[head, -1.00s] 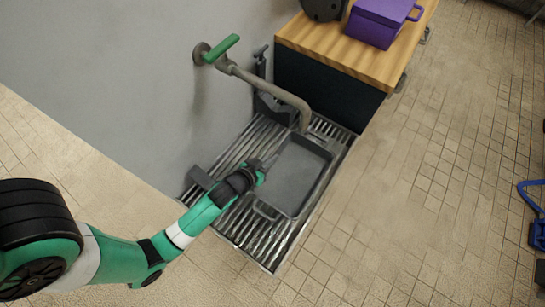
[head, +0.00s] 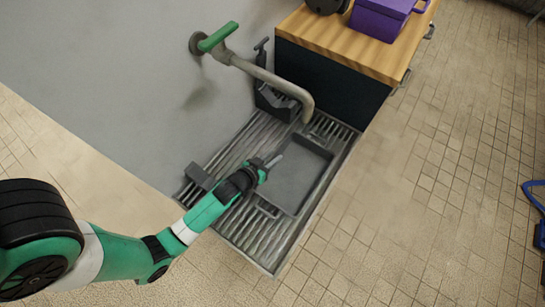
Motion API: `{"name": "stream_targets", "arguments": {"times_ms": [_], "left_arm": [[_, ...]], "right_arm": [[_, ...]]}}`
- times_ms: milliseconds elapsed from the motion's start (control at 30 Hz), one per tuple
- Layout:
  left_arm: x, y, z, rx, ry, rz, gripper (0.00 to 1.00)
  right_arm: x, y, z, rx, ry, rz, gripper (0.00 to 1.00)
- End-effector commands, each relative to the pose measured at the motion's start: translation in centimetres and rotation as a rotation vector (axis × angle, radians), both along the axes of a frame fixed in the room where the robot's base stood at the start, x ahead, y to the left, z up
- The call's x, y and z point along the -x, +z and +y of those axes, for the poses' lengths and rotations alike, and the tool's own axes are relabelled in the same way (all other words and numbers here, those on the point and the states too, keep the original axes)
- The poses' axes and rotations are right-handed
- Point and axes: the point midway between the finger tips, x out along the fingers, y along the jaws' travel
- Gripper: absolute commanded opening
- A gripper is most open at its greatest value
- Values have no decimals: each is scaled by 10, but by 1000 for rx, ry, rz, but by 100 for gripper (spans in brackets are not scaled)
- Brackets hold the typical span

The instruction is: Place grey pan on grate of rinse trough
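The grey pan (head: 297,182) is rectangular and shallow. It lies on the slatted metal grate of the rinse trough (head: 247,228), towards its right side, and looks about level with the slats. My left gripper (head: 274,161) is at the upper left edge of the pan, its fingers pointing up and right. The fingers are too small to tell whether they are apart or touch the rim. My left arm and wrist cover part of the grate left of the pan. My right gripper is not in view.
A curved pipe spout (head: 295,90) with a green lever (head: 218,37) reaches from the wall over the trough. A wood-topped cabinet (head: 340,45) carrying a purple box (head: 381,18) stands behind it.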

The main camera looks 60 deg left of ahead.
Motion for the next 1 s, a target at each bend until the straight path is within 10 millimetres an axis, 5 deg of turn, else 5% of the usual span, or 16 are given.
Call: {"name": "stream_targets", "arguments": {"times_ms": [367,700,1000], "left_arm": [[2,4,-1,0,0,1,34],[60,41,-26,-1,-3,3,34],[96,59,-40,-2,-1,1,34]], "right_arm": [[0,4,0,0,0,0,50],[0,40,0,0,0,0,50],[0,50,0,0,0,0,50]]}}
